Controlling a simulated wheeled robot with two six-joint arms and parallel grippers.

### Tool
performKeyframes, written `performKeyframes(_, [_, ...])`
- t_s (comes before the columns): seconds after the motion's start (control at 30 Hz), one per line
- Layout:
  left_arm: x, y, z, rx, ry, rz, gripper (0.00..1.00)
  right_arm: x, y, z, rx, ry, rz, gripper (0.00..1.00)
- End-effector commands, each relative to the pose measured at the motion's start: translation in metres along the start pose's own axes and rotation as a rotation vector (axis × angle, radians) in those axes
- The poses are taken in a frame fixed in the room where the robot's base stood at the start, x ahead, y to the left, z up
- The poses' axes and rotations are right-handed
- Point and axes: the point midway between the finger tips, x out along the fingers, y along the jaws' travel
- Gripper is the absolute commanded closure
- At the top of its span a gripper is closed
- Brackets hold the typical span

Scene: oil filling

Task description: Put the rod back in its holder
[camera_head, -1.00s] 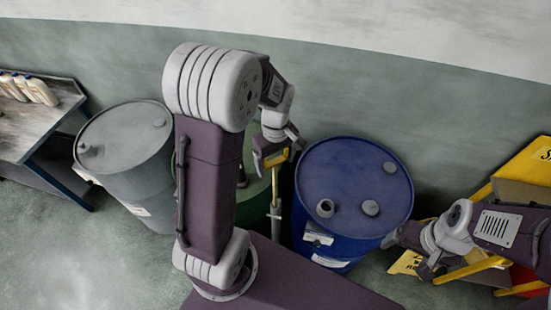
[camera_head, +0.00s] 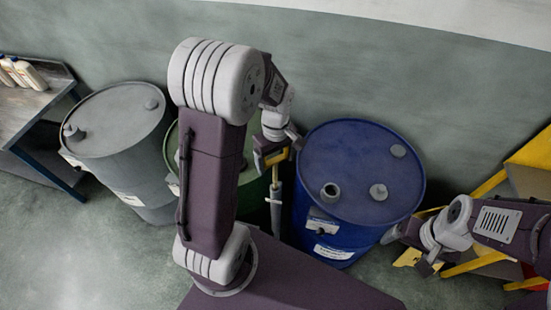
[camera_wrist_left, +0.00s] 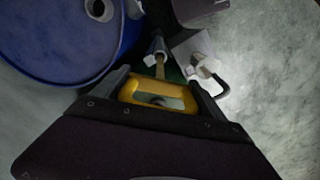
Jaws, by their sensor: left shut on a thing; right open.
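My left gripper (camera_head: 268,158) is shut on the yellow handle of the rod, which shows in the left wrist view (camera_wrist_left: 153,92). It is between the green drum and the blue drum. A short yellowish piece of the rod's shaft (camera_wrist_left: 160,69) shows between the handle and a grey tube, which looks like the holder. The rod appears to be partly inside this upright tube (camera_head: 275,210), just below my gripper; its lower end is hidden. My right gripper (camera_head: 427,260) is open and empty at the right, near the blue drum.
A blue drum (camera_head: 360,170) stands right of the rod, a green drum (camera_head: 250,195) behind my left arm, and a grey drum (camera_head: 120,125) to the left. A table (camera_head: 28,105) with bottles is at the far left. Yellow frames (camera_head: 535,150) stand at the right.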

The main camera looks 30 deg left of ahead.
Motion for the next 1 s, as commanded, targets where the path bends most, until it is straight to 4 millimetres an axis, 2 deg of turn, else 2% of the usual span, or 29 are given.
performKeyframes(0.03, [0.011,0.000,0.000,0.000,0.000,0.000,0.57,0.009,0.000,0.001,0.000,0.000,0.000,0.15])
performKeyframes(1.0, [0.130,0.000,0.001,0.000,-0.001,-0.001,0.57,0.097,0.002,0.010,0.000,0.000,0.000,0.15])
